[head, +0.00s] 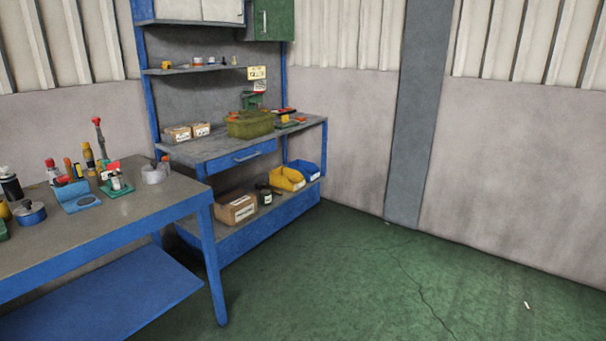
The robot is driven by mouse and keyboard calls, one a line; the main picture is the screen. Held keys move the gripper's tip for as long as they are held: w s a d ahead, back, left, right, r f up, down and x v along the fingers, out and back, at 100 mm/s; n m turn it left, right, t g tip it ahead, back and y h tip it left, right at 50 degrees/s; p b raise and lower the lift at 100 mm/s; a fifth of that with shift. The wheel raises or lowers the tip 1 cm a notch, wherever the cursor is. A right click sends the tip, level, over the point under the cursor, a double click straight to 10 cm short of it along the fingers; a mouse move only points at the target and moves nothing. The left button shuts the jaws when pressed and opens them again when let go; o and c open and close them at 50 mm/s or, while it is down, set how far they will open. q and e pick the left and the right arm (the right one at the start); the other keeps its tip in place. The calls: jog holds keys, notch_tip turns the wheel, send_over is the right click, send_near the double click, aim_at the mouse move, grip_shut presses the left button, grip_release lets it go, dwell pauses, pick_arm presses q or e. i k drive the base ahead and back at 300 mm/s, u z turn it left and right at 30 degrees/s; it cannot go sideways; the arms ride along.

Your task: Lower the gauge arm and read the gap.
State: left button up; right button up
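No gripper shows in the head view. I cannot pick out the gauge for certain. On the near table (150,207) at left, a small device with a green base (118,187) holds a pale cylinder and a red part; it may be the gauge, but it is too small to read any gap or scale. A thin upright tool with a red top (97,122) rises behind it. A blue plate-like piece (75,196) with a dark round spot lies to its left, and a grey roll (155,173) sits to its right.
Bottles (11,184) and a blue round tin (30,213) crowd the table's left side. A blue workbench (190,152) behind carries boxes and a green bin (250,124); yellow (287,179) and blue (306,172) bins sit below. The green floor (400,290) at right is mostly clear.

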aim_at(101, 140)
jog(key=z, duration=0.15)
jog(key=i, duration=2.05)
jog(key=u, duration=1.25)
jog(key=i, duration=1)
jog(key=u, duration=1.15)
